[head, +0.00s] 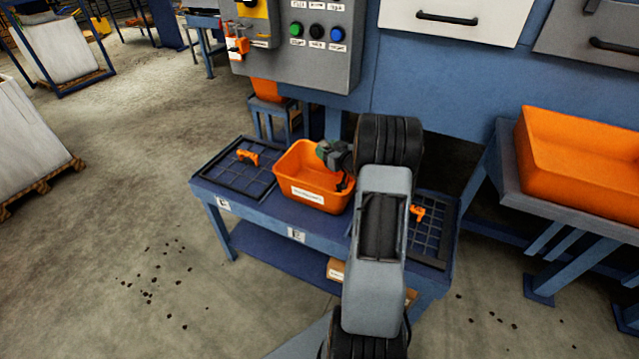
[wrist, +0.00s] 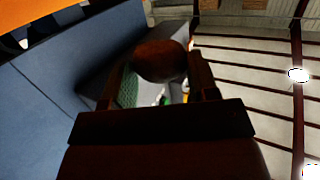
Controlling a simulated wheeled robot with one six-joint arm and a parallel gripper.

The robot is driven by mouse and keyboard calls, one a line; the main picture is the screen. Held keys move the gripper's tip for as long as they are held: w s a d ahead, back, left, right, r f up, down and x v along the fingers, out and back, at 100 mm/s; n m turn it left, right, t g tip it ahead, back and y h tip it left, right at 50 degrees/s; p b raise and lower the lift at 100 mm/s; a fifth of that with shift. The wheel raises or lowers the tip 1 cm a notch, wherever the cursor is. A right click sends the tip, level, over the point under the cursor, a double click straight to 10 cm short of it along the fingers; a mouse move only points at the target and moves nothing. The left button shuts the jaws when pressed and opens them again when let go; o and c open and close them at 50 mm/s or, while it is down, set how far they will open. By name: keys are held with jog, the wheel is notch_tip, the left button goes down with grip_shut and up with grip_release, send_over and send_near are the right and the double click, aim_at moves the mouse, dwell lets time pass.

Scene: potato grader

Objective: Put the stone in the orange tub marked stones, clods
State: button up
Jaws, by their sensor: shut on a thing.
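The orange tub (head: 296,190) with a white label on its front stands on the blue bench; the label is too small to read. My gripper (head: 343,184) shows dark against the tub's right side, partly behind my arm. In the wrist view my gripper (wrist: 155,82) is shut on a dark brown, rounded lump, the stone (wrist: 160,60), held between its fingertips. The stone cannot be made out in the head view. I cannot tell how high it is above the tub.
The blue bench (head: 262,218) carries black grid frames left (head: 215,172) and right of the tub, each with an orange clamp-like piece. A larger orange bin (head: 575,165) stands on a stand at right. A control panel (head: 310,65) rises behind. Floor at front left is open.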

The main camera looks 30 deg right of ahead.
jog(key=o, duration=1.1)
jog(key=shift+o, duration=0.2)
jog(key=s+a+r+p, duration=0.2)
jog(key=s+a+r, duration=0.4)
jog(key=s+r, duration=0.6)
jog(key=shift+s+a+r+p, duration=0.2)
jog(key=shift+s+r+p, duration=0.1)
jog(key=shift+r, duration=0.25)
